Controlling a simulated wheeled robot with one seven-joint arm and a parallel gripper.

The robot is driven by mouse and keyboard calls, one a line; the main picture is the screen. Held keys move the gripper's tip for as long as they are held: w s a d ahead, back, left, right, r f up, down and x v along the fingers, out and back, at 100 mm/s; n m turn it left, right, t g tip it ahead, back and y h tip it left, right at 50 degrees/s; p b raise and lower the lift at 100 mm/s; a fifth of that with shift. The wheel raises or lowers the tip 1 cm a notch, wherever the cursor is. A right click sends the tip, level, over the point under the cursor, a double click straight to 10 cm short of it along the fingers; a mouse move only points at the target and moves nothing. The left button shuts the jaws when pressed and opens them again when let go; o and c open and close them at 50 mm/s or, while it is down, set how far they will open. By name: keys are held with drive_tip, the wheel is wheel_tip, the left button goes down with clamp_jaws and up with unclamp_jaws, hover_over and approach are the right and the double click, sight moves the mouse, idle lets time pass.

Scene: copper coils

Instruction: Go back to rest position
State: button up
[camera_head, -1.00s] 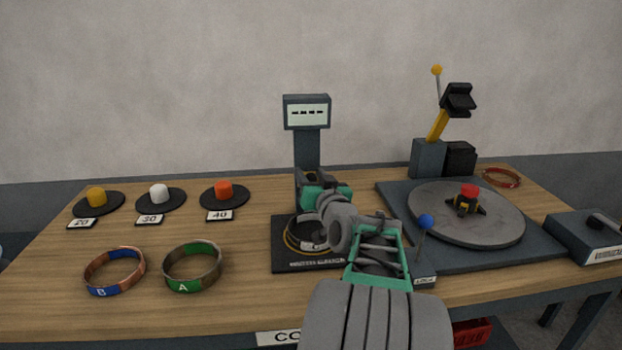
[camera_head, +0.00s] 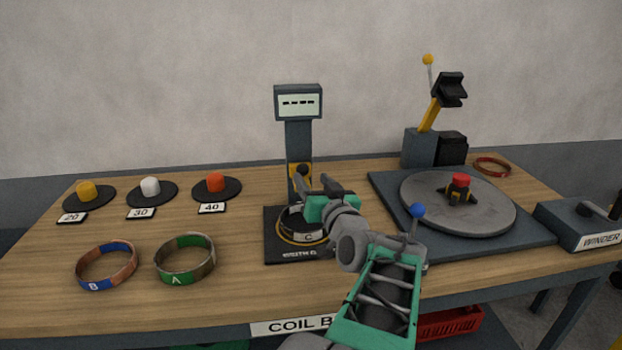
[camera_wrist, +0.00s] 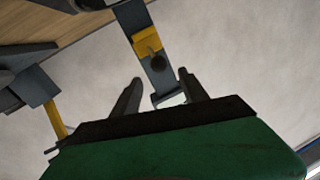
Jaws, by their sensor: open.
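My gripper (camera_head: 303,186) is over the black test stand (camera_head: 275,250) in the middle of the table, in front of its grey post. In the wrist view my gripper (camera_wrist: 160,92) is open, with nothing between its two fingers. The wrist camera looks at the wall and at the post with its yellow block (camera_wrist: 147,43). A coil marked C (camera_head: 308,237) sits on the stand, partly hidden by my gripper and wrist. The display (camera_head: 299,103) on top of the post shows only dashes.
Coils B (camera_head: 107,268) and A (camera_head: 186,260) lie at the front left. Yellow, white and orange knobs on black discs stand behind them. A copper ring (camera_head: 491,167) lies at the back right.

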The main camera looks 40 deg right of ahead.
drive_tip(key=w+a+n+g+y+p, duration=0.25)
drive_tip(key=a+p, duration=0.35)
drive_tip(key=a, duration=0.5)
drive_tip(key=w+a+n+g+y+p, duration=0.1)
drive_tip(key=a+n+g+y+p, duration=0.25)
drive_tip(key=a+p, duration=0.45)
drive_tip(key=s+a+n+g+y+p, duration=0.1)
drive_tip(key=s+a+g+p, duration=0.4)
drive_tip(key=s+a, duration=0.9)
drive_tip(key=shift+f+g, duration=0.3)
drive_tip(key=shift+g, duration=0.9)
drive_tip(key=shift+w, duration=0.1)
drive_tip(key=shift+c, duration=0.4)
